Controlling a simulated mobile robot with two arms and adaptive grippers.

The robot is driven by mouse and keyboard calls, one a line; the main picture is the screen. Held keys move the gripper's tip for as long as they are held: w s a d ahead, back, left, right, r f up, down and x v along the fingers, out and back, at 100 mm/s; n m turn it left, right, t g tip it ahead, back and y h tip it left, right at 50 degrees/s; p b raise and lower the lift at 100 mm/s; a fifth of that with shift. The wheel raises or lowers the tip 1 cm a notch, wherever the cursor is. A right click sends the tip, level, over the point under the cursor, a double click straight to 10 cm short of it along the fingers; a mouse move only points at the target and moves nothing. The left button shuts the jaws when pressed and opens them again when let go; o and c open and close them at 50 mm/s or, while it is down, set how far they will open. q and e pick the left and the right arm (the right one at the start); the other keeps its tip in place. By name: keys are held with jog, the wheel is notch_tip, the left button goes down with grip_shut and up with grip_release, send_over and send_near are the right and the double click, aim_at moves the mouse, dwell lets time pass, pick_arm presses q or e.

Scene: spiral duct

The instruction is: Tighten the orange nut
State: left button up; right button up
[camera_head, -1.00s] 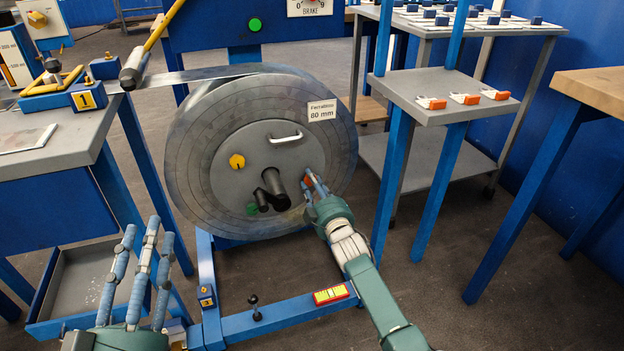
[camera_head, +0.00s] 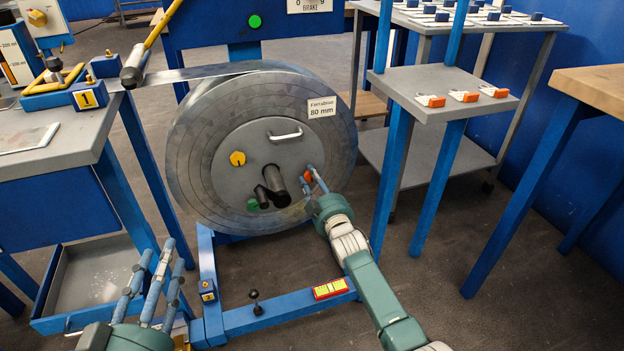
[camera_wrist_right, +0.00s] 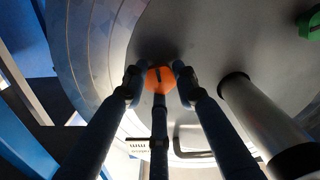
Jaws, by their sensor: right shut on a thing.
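The orange nut (camera_wrist_right: 160,79) sits on the grey disc face of the large metal coil reel. In the right wrist view it lies between the fingertips of my right gripper (camera_wrist_right: 158,84), which is shut on it. In the head view the nut (camera_head: 308,176) shows partly behind the fingers of my right gripper (camera_head: 314,182), right of the dark central shaft (camera_head: 275,180). My left gripper (camera_head: 157,268) is at the lower left, its fingers spread apart and empty, away from the reel.
A grey shelf (camera_head: 440,90) with several orange-and-white pieces stands right. A blue frame with a small black lever (camera_head: 256,303) is below.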

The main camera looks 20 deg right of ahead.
jog(key=o, duration=1.1)
jog(key=shift+s+d+f, duration=0.1)
jog(key=shift+d+f, duration=0.25)
jog(key=shift+c, duration=0.2)
jog(key=shift+o, duration=0.5)
jog(key=shift+a+r, duration=0.1)
jog(key=shift+r, duration=0.05)
jog(key=s, duration=1.2)
jog(key=shift+d, duration=0.25)
